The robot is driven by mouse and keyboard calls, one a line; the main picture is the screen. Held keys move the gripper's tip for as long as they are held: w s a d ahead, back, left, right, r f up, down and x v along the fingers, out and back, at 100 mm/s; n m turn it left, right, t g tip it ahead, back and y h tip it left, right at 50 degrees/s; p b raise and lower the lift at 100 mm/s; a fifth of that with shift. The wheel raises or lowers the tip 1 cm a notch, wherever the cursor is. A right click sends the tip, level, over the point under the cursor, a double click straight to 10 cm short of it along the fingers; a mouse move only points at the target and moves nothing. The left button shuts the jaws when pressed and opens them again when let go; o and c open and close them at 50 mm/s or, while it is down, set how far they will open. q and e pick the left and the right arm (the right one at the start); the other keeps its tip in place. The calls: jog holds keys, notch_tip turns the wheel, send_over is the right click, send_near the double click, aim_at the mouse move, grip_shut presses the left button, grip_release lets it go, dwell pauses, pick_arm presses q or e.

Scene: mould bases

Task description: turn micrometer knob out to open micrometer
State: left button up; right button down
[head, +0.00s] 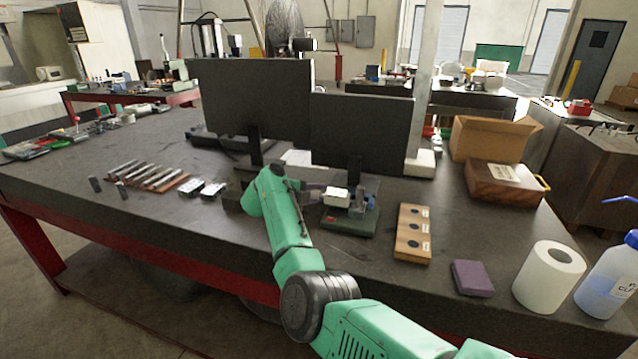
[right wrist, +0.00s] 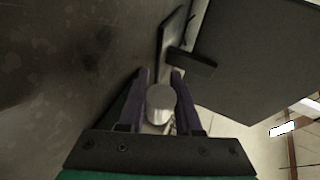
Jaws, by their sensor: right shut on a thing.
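The micrometer (head: 336,197) is in a small stand with a dark green base (head: 352,221) on the workbench, in front of the right monitor. My right arm comes in from the lower right and bends around to the micrometer's left side. My right gripper (right wrist: 161,80) is shut on the grey round micrometer knob (right wrist: 160,98), which shows between its two dark fingers in the right wrist view. In the head view the wrist partly hides the knob and fingers. The gap between the measuring faces is too small to make out. My left gripper is not in view.
Two monitors (head: 255,98) (head: 362,132) stand close behind the micrometer. A wooden block with dark round holes (head: 413,234), a purple block (head: 472,278) and a paper roll (head: 549,277) lie to the right. Metal bars (head: 150,176) lie on the left.

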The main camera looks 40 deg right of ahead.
jog(key=shift+a+f+g+y, duration=0.1)
jog(key=shift+f+g+y, duration=0.15)
jog(key=shift+y, duration=0.35)
jog(key=c, duration=0.6)
grip_release()
jog(key=shift+r, duration=0.1)
